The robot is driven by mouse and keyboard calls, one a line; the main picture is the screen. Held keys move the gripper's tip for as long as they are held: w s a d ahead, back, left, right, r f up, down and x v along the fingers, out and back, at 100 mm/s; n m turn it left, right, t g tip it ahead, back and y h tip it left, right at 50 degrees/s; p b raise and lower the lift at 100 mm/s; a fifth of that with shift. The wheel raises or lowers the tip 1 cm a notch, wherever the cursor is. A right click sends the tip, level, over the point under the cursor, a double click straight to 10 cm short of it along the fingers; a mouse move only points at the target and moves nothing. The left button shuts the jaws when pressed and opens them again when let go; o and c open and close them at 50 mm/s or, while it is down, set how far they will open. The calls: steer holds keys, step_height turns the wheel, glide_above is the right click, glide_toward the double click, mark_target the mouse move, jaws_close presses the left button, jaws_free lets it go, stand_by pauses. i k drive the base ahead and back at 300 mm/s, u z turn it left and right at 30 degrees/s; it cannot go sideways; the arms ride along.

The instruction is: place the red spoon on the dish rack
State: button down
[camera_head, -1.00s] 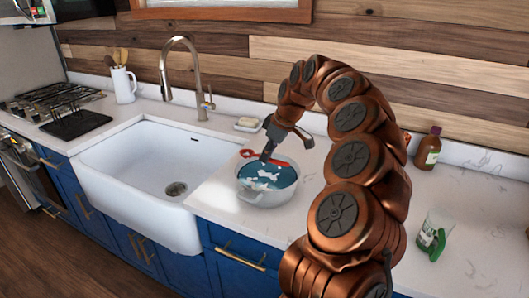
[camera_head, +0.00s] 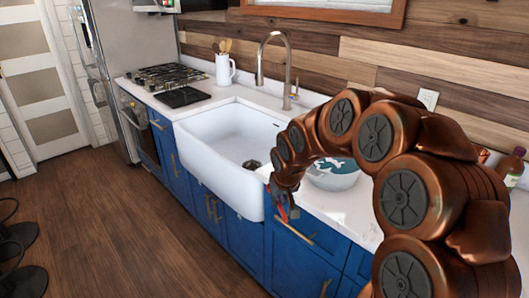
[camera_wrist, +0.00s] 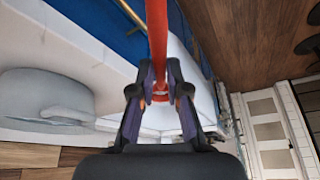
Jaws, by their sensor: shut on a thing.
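The red spoon (camera_wrist: 157,35) is between the fingers of my gripper (camera_wrist: 160,95) in the wrist view, its red shaft running up out of the picture. In the head view, my gripper (camera_head: 281,203) is low in front of the counter edge, and a bit of the red spoon (camera_head: 283,213) shows there. My gripper is shut on the spoon. A low black rack (camera_head: 183,97), which looks like the dish rack, lies on the counter between the stove and the sink, well apart from my gripper.
A white sink (camera_head: 210,152) with a tall faucet (camera_head: 260,62) lies between my gripper and the black rack. A pot (camera_head: 335,180) with blue content stands on the counter behind my arm. A white utensil jug (camera_head: 225,70) stands behind the rack. Open wooden floor (camera_head: 120,190) is at left.

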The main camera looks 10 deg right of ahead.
mark_target(182, 99)
steer(key=u, duration=0.6)
steer(key=i, duration=0.85)
steer(key=u, duration=1.15)
steer(key=i, duration=3.1)
steer(key=z, duration=0.95)
steer(key=i, duration=0.95)
steer(key=z, duration=0.9)
